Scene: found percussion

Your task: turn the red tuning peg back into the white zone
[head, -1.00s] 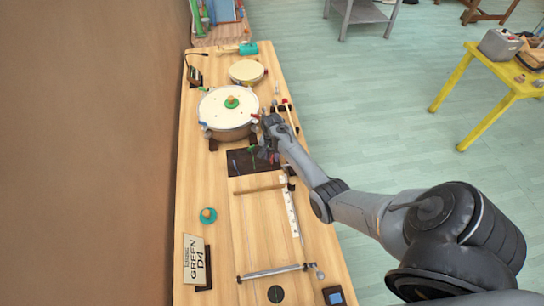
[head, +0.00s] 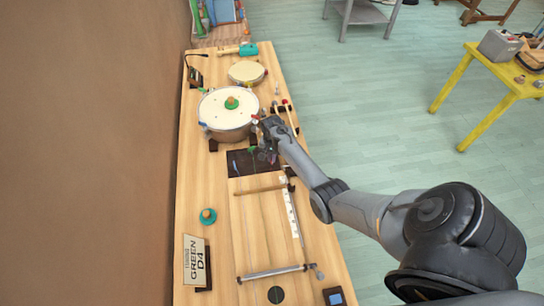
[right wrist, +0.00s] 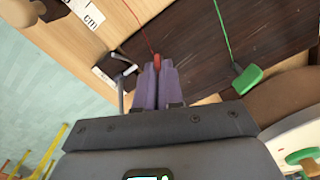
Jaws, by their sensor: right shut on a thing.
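My right gripper (head: 264,151) is over the dark board (head: 240,168) on the bench. In the right wrist view, its purple-grey fingers (right wrist: 157,72) are shut on the red tuning peg (right wrist: 156,61), of which only a small red tip shows between them. A thin red string runs from the peg up the dark board. A green peg (right wrist: 248,79) with a green string stands to the right, apart from my gripper. The peg's turn angle and a white zone around it cannot be made out. My left gripper is not in view.
A large white-topped drum (head: 222,115) stands just behind and left of my right gripper. A wooden bar (head: 260,189) and a white marked strip (head: 291,210) lie nearer. The bench middle is mostly clear.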

